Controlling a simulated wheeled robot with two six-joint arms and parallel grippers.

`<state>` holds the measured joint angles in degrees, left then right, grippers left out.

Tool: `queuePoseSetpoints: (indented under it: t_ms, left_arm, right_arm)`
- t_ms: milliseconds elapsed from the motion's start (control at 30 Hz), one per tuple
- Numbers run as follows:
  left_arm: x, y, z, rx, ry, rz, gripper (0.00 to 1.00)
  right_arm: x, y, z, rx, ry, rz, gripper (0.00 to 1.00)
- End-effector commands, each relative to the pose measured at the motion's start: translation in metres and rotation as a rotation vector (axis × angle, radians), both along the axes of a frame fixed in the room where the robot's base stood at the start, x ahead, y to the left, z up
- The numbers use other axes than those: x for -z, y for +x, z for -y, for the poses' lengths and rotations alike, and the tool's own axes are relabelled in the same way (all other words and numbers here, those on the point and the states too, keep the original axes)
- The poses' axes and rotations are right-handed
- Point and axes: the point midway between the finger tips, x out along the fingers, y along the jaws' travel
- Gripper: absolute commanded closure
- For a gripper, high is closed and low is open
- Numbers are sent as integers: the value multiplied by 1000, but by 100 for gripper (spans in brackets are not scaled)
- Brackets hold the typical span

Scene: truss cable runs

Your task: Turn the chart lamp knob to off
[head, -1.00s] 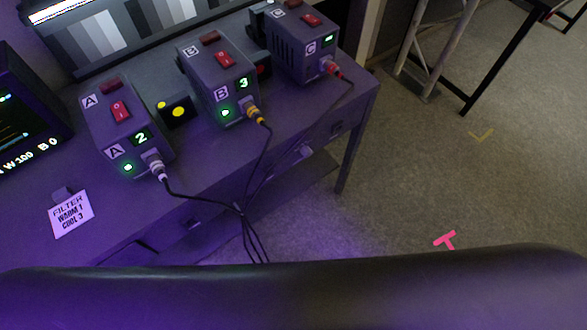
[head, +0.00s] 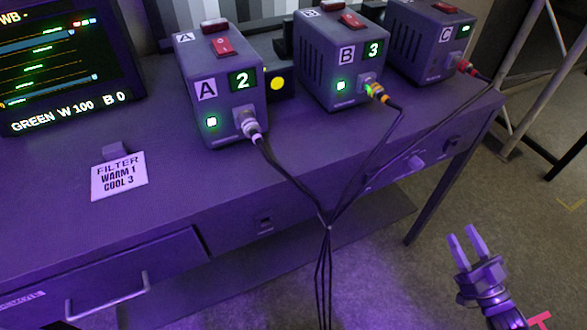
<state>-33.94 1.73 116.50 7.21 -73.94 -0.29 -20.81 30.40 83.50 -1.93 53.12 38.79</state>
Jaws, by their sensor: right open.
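My left gripper is not in view.
The purple-lit desk (head: 60,175) carries box A (head: 222,95), box B (head: 345,60) and box C (head: 430,40). Their cables bundle and hang before the desk front (head: 325,245). A drawer with a handle (head: 108,297) is at lower left. A desk leg (head: 435,200) stands left of my gripper.

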Motion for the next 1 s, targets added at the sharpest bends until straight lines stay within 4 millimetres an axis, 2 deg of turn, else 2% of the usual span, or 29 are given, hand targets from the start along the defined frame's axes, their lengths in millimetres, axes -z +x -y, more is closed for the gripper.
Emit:
queuePoseSetpoints:
  t_ms: [167,367,800,1000]
  left_arm:
    - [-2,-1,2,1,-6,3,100]
    - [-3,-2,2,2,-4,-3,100]
    - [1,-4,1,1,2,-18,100]
    - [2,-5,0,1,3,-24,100]
  right_arm:
    - [-7,-2,-7,-53,13,50,52]
    - [-19,17,-15,-56,14,57,52]
    - [-54,98,-49,-53,15,56,52]
    - [-67,128,-62,-52,14,54,52]
